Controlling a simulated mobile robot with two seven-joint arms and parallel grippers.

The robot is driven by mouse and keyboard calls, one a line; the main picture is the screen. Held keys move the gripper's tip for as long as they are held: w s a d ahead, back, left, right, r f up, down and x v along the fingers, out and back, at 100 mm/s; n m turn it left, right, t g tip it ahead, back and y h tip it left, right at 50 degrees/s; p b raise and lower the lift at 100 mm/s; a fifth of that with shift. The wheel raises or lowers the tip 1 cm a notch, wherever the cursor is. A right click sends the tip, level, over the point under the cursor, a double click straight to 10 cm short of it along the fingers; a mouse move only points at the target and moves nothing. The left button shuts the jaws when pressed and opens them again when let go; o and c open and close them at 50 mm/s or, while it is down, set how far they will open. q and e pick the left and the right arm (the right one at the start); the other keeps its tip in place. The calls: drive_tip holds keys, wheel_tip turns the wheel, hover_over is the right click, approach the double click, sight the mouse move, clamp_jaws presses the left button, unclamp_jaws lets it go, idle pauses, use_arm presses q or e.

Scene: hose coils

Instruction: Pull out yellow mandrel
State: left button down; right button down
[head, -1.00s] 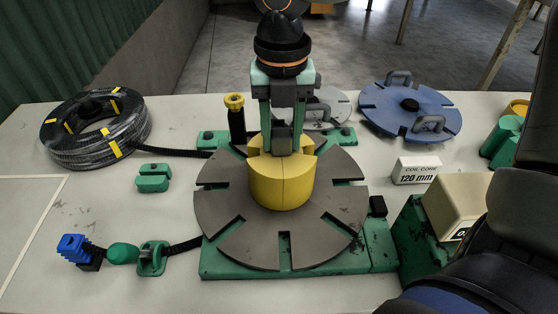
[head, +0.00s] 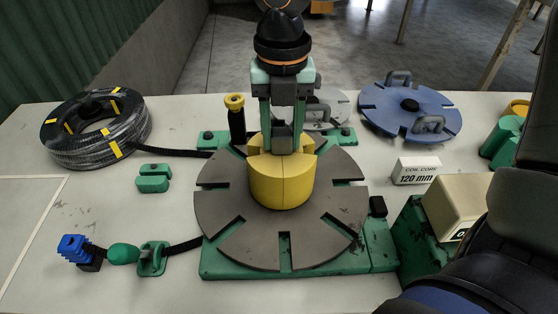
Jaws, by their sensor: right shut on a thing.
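The yellow mandrel (head: 281,184) is a split cylinder standing at the middle of the grey slotted disc (head: 225,208). The disc lies on a green base (head: 222,264). My right gripper (head: 283,143) points straight down over the mandrel, and its fingers are shut on the mandrel's top part. The mandrel looks upright and seated on the disc; I see no gap under it. My left gripper is not in the view.
A black hose coil (head: 80,152) with yellow bands lies at the left. A blue disc with handles (head: 378,108) lies at the back right. A "COIL CORE 120 mm" sign (head: 416,171) and a beige box (head: 455,203) stand at the right. A yellow-topped black post (head: 236,122) stands behind the disc.

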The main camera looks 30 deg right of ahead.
drive_tip(key=shift+r, duration=0.25)
drive_tip(key=shift+r+p, duration=2.3)
drive_tip(key=shift+r, duration=1.45)
